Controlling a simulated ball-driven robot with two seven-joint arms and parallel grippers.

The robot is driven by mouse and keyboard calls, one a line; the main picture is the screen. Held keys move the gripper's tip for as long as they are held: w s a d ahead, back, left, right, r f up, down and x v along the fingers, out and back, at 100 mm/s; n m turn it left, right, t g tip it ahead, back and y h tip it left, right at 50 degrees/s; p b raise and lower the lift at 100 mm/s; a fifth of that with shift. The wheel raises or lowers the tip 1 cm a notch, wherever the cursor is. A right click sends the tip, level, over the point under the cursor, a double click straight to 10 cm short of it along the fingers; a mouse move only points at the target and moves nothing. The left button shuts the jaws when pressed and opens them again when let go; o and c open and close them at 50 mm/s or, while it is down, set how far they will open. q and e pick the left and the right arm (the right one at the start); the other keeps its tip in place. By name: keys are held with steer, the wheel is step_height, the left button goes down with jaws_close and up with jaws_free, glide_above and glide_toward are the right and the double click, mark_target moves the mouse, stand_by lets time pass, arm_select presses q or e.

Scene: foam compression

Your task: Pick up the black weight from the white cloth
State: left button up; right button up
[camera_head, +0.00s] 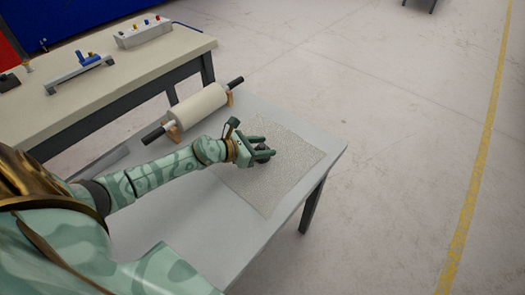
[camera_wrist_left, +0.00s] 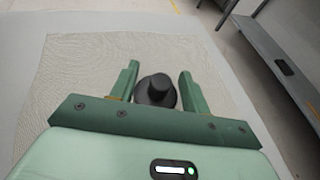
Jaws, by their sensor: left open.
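The black weight (camera_wrist_left: 157,88) has a wide round body and a narrower knob on top. In the left wrist view it stands between the two open fingers of my left gripper (camera_wrist_left: 158,82). A small gap shows on each side of the knob. In the head view, my left gripper (camera_head: 267,153) is low over the cloth, and only a dark bit of the weight (camera_head: 262,147) shows among the fingers. The cloth (camera_head: 290,170) is a pale textured sheet lying flat on the grey table. My right gripper is not in view.
A white roller (camera_head: 198,107) with black handles rests on wooden supports at the back of the grey table (camera_head: 190,225). A second table (camera_head: 110,88) behind holds a blue-handled device (camera_head: 80,72) and a box with coloured knobs (camera_head: 145,32). Open floor lies to the right.

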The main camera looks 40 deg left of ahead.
arm_select(q)
jaws_close()
steer(key=shift+r, duration=0.1)
